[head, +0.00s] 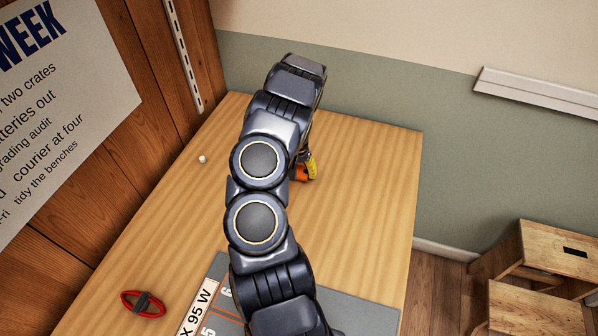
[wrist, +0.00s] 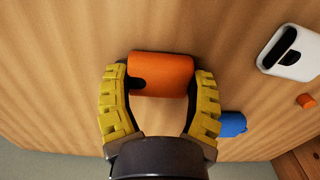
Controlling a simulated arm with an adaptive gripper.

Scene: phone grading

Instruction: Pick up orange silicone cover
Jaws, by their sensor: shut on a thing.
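The orange silicone cover (wrist: 165,75) lies between the two yellow padded fingers of my gripper (wrist: 160,85) in the wrist view. The fingers are shut on its left and right sides. A dark cutout shows at the cover's left end. In the head view only a small part of the orange cover (head: 300,174) shows beside a yellow finger of my gripper (head: 311,166), and my arm hides the rest. I cannot tell whether the cover touches the table.
A white case with a dark slot (wrist: 291,52), a blue object (wrist: 232,124) and a small orange piece (wrist: 305,101) are to the right in the wrist view. A red-and-black object (head: 143,303) and a small white ball (head: 202,159) are on the wooden table (head: 375,180). A grey mat (head: 358,305) lies in front.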

